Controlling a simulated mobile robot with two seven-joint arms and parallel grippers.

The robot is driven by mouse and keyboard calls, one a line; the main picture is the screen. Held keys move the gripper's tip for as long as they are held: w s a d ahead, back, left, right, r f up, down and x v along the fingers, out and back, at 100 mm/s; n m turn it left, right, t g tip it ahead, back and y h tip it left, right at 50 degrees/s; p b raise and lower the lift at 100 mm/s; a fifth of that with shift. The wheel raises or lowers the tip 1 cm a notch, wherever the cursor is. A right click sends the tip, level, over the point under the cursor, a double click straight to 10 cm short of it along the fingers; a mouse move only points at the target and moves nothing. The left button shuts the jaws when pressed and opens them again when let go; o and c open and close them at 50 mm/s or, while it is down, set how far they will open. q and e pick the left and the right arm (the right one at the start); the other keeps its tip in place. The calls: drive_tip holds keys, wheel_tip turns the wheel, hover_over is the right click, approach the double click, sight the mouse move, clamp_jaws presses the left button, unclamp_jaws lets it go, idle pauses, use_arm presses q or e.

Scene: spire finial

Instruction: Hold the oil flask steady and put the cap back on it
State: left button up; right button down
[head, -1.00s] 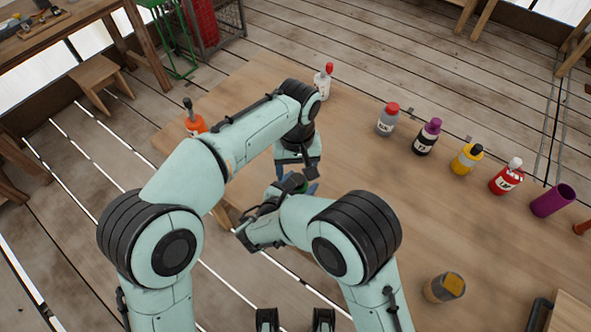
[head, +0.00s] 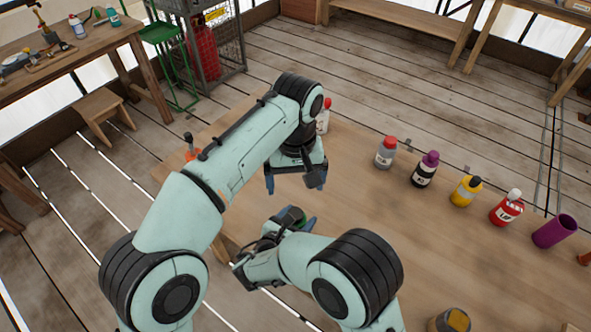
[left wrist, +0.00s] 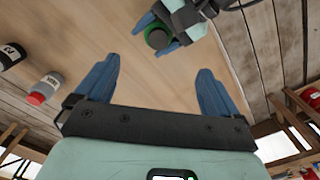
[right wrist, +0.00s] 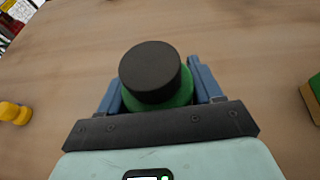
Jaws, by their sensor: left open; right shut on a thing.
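The green oil flask (right wrist: 184,98) stands between the fingers of my right gripper (head: 290,224), which is shut on it. A black cap (right wrist: 150,70) sits on top of the flask in the right wrist view and looks level; its threads are hidden. The left wrist view also shows the cap (left wrist: 158,38) within the flask's green rim. My left gripper (head: 297,184) is open and empty, above and beyond the flask in the head view. Its spread fingers (left wrist: 157,75) are apart from the cap.
Several bottles stand along the table's right side, among them a grey one (head: 385,153), a black one (head: 424,170) and a yellow one (head: 465,191). A purple cup (head: 553,231) is farther right. A red-capped bottle (head: 323,117) stands behind my left gripper. The table's middle (head: 400,235) is clear.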

use_arm(q)
drive_tip(key=shift+r, duration=1.75)
use_arm(e)
drive_tip(key=shift+c, duration=0.5)
unclamp_jaws()
use_arm(q)
drive_tip(key=shift+f, duration=0.2)
use_arm(e)
drive_tip(key=v, duration=1.3)
drive_tip(key=shift+s+a+r, duration=0.1)
drive_tip(key=shift+r, duration=0.05)
